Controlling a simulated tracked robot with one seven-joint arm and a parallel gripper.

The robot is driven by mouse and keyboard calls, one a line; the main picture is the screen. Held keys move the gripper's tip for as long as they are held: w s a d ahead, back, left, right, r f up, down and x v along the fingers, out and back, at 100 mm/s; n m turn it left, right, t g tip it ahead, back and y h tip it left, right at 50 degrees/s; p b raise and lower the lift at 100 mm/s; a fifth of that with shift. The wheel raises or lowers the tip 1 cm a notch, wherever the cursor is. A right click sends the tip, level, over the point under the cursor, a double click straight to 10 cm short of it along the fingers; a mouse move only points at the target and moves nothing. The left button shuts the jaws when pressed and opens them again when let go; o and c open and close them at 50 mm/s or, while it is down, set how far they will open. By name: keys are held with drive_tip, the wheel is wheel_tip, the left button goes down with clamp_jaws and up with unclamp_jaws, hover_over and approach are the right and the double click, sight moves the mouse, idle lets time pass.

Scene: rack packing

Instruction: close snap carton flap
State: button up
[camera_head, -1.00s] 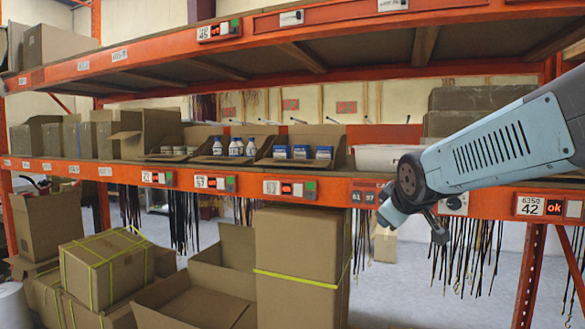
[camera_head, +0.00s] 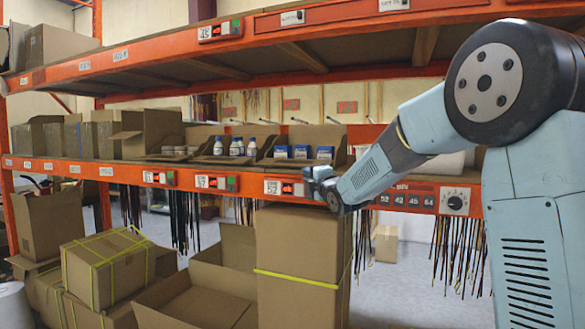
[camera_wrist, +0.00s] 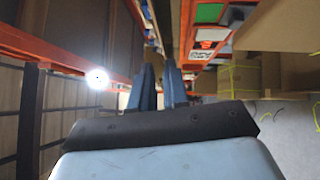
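My gripper (camera_head: 318,178) is at the front edge of the middle shelf, just below the bin of blue-and-white boxes (camera_head: 303,152). In the wrist view its two dark blue fingers (camera_wrist: 160,80) stand a little apart with nothing between them. A low open carton (camera_head: 190,308) stands on the floor with flaps up. A tall brown carton (camera_head: 290,225) with a yellow strap stands beside it, below my gripper. More open-topped cartons (camera_head: 150,130) stand on the shelf. I cannot tell which one is the snap carton. My gripper touches no flap that I can see.
The orange shelf beam (camera_head: 230,183) with labels and button modules runs across the view. White bottles (camera_head: 236,147) stand in a shelf bin. Strapped cartons (camera_head: 105,270) fill the lower left. Dark straps (camera_head: 462,245) hang under the shelf.

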sight(294, 162)
drive_tip(key=x, duration=1.3)
drive_tip(key=shift+w, duration=0.2)
drive_tip(key=shift+c, duration=0.5)
clamp_jaws()
drive_tip(key=shift+f, duration=0.15)
